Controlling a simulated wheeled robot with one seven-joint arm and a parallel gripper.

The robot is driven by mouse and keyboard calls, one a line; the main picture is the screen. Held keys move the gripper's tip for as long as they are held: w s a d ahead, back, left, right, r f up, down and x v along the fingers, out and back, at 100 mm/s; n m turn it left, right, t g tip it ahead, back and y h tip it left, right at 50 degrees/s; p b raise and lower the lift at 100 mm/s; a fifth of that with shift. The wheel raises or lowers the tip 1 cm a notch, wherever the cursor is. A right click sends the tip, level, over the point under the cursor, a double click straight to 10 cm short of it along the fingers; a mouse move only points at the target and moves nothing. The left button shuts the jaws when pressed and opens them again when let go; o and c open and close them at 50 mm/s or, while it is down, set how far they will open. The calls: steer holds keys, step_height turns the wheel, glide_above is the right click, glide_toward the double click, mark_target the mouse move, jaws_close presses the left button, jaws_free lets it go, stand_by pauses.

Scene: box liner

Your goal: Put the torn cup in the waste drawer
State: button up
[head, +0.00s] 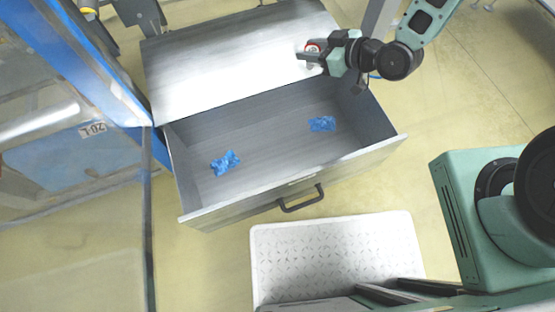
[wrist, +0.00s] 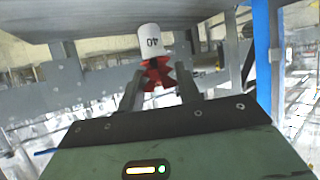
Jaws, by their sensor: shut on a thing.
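The torn cup is white with a "40" mark and a jagged red part, and it shows in the wrist view (wrist: 149,42). My gripper (wrist: 160,82) is shut on it at the red part. In the head view the cup (head: 312,48) is a small red and white shape, partly hidden by my gripper (head: 311,58). My gripper appears over the right part of the metal cabinet top, behind the drawer; its height is hard to tell. The waste drawer (head: 245,195) is pulled open, with two crumpled blue things inside.
The blue crumpled things (head: 225,163) (head: 322,124) lie apart on the drawer floor, with bare floor between them. The cabinet top (head: 225,65) is otherwise clear. A white textured step or mat (head: 335,250) lies in front of the drawer. A blue-framed structure (head: 105,75) stands at left.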

steer(key=s+a+f+n+g+y+b, duration=0.1)
steer(key=s+a+f+n+g+b, duration=0.15)
steer(key=f+b, duration=0.5)
steer(key=s+a+f+n+g+y+b, duration=0.2)
steer(key=s+a+f+n+b, duration=0.15)
steer(key=f+b, duration=0.4)
steer(key=n+g+b, duration=0.3)
steer(key=g+b, duration=0.2)
steer(key=b, duration=0.6)
glide_above(282, 164)
step_height(282, 164, down, 13)
step_height(282, 164, down, 10)
steer(key=b, duration=0.7)
steer(key=shift+s, duration=0.1)
steer(key=shift+f, duration=0.1)
steer(key=shift+f, duration=0.15)
steer(key=o, duration=1)
